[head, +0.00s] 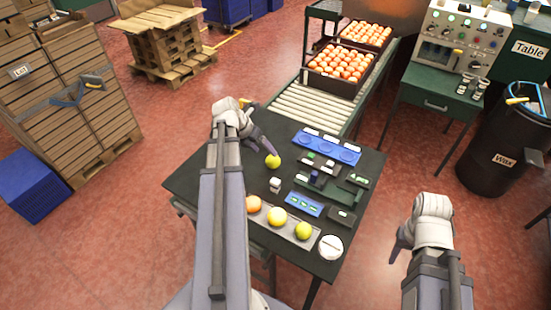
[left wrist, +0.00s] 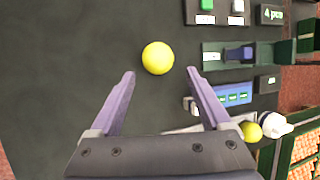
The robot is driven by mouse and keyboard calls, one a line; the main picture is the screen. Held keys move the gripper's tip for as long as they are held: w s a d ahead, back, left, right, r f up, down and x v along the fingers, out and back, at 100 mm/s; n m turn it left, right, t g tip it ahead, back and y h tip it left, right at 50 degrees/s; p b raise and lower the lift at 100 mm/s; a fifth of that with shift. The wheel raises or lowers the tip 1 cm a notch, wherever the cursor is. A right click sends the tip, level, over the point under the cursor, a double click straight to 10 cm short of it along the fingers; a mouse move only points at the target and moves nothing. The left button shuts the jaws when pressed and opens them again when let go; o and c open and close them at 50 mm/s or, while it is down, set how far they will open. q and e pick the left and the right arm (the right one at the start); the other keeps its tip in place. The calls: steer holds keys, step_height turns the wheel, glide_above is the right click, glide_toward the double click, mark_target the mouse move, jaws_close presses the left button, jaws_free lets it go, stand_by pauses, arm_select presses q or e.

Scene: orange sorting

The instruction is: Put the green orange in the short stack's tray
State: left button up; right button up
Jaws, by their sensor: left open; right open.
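A yellow-green orange (head: 273,161) lies alone on the dark table (head: 210,180), and it also shows in the left wrist view (left wrist: 158,58). My left gripper (head: 262,147) is open above the table close to this fruit. In the left wrist view its fingertips (left wrist: 161,73) are apart, with the fruit just beyond the gap, not clasped. Another yellow-green fruit (head: 303,230) sits at the right end of a grey strip tray (head: 290,233), beside a yellow one (head: 277,217) and an orange one (head: 253,204). My right gripper (head: 402,243) is open and empty, right of the table. I cannot tell which tray belongs to the short stack.
A blue panel with round recesses (head: 326,147), a small blue tray (head: 305,204) and dark labelled blocks stand on the table's right half. Orange-filled crates (head: 335,85) stand on the roller conveyor behind. The table's left side is clear.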

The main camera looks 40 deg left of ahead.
mark_target(270, 157)
arm_select(q)
steer(key=shift+b+x, duration=0.8)
steer(key=shift+x, duration=0.4)
steer(key=b+x, duration=0.4)
steer(key=x, duration=0.1)
steer(key=shift+a+f+b, duration=0.15)
steer(key=shift+a+b, duration=0.05)
steer(key=shift+b, duration=0.15)
jaws_close()
step_height(270, 157, up, 10)
steer(key=p, duration=1)
